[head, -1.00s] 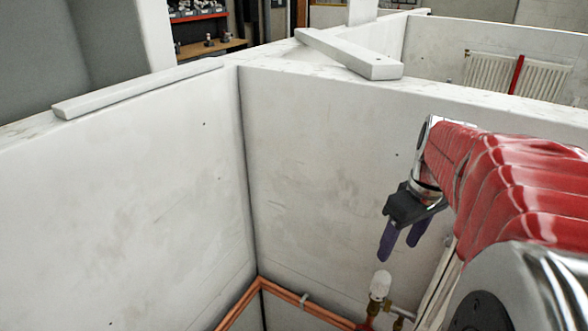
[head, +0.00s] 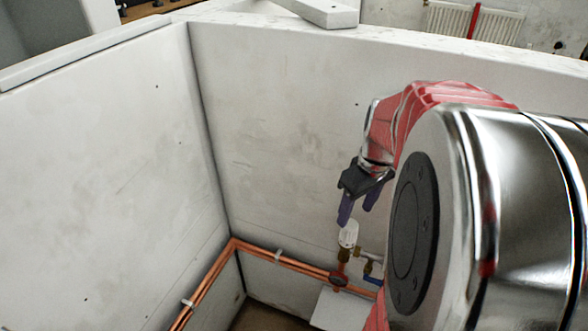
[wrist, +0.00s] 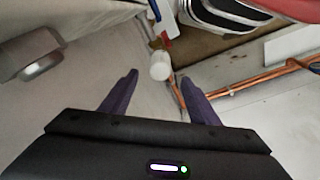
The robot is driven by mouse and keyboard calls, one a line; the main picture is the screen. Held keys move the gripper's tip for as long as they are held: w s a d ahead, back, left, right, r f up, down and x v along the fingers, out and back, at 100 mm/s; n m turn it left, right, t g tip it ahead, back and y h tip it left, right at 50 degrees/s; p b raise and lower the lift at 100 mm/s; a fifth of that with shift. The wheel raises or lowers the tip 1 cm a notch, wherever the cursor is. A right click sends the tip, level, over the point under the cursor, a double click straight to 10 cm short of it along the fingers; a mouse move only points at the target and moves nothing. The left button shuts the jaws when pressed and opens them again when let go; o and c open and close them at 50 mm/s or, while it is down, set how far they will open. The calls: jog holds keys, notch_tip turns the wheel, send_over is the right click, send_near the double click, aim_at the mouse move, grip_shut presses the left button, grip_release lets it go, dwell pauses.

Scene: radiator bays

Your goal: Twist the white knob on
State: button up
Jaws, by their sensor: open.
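The white knob (head: 348,234) stands upright on a valve at the copper pipework, low by the right wall panel in the head view. In the wrist view the knob (wrist: 160,66) shows beyond the fingertips, roughly between their lines. My gripper (head: 356,218) has two purple fingers and points down just above the knob; whether a fingertip touches it is not clear from the head view. The fingers (wrist: 163,85) are apart with nothing between them in the wrist view. The valve body below the knob is partly hidden by my arm.
Copper pipes (head: 290,265) run along the foot of the panels through the corner. The right wall panel (head: 270,130) stands behind my gripper. The corner at left is free.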

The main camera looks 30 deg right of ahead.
aim_at(351, 224)
jog(key=f, duration=0.6)
jog(key=shift+w+f, duration=0.3)
jog(key=shift+w, duration=0.1)
jog(key=shift+c, duration=0.2)
jog(key=c, duration=1.1)
jog(key=shift+f, duration=0.2)
jog(key=shift+s+a, duration=0.1)
jog(key=m, duration=0.6)
jog(key=shift+h, duration=0.3)
jog(key=shift+m+g+h, duration=0.3)
jog(key=shift+m, duration=2.7)
